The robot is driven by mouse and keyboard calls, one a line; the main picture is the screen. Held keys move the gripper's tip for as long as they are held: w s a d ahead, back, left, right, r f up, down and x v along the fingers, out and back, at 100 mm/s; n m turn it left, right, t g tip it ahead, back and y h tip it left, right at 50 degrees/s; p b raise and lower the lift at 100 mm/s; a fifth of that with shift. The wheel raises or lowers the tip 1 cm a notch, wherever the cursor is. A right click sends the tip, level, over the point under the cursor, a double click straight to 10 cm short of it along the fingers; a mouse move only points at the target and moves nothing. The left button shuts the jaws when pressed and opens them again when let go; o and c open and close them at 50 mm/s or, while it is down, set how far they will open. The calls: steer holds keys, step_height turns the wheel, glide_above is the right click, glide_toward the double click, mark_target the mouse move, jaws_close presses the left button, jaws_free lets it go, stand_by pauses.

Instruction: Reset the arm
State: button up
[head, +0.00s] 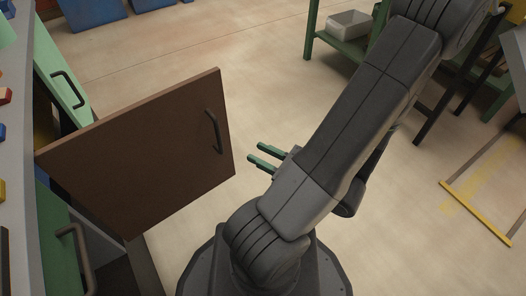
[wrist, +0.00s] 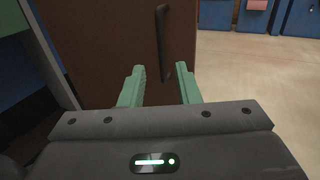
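My gripper (head: 257,157) has two green fingers that stand apart with nothing between them. In the head view it points left toward a brown cabinet door (head: 150,150), with a gap between fingertips and door. In the wrist view the open fingers (wrist: 160,88) show in front of the brown door (wrist: 105,55). The door's dark handle (head: 213,131) lies close to the fingers and also shows in the wrist view (wrist: 162,42). My arm is folded over my base, and part of the gripper body is hidden behind it.
The brown door stands swung out from a cabinet with a green drawer front (head: 62,85) on the left. A green table (head: 345,45) carrying a grey bin (head: 348,24) stands at the back. Blue bins (head: 92,10) are at the far left. The middle floor is clear.

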mark_target(219, 133)
steer(key=shift+a, duration=0.1)
steer(key=shift+b+x, duration=1.25)
steer(key=shift+x, duration=5.4)
steer(key=shift+w, duration=0.15)
steer(key=shift+r, duration=0.1)
